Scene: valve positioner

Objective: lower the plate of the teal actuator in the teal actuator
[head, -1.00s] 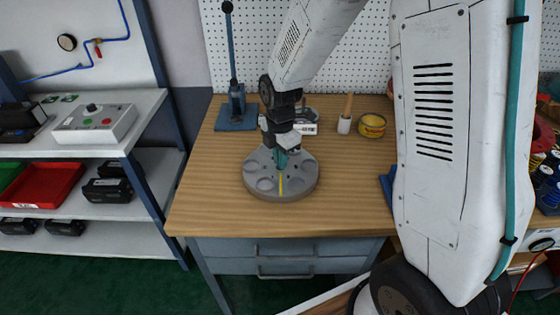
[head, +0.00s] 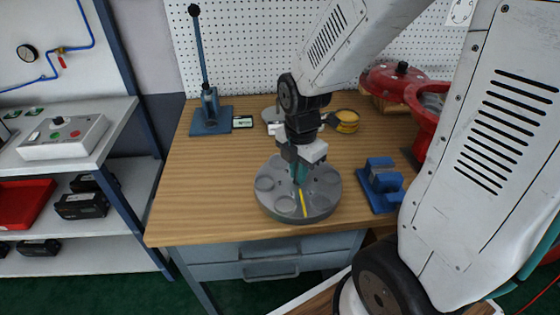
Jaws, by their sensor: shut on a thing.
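My gripper (head: 300,160) points down over the middle of a round grey disc (head: 328,205) on the wooden bench. It is shut on a teal part (head: 301,180) that stands upright between the fingers at the disc's middle. The fingertips partly hide the teal part, so I cannot tell a separate plate on it. The disc has several round recesses and a yellow stripe near its front. I cannot tell whether the disc rests on the bench or is just above it.
A blue lever stand (head: 210,118) is at the back left of the bench. A blue block fixture (head: 381,185) and a red machine (head: 425,110) stand to the right. A yellow tin (head: 346,121) is behind my gripper. The left of the bench (head: 205,190) is clear.

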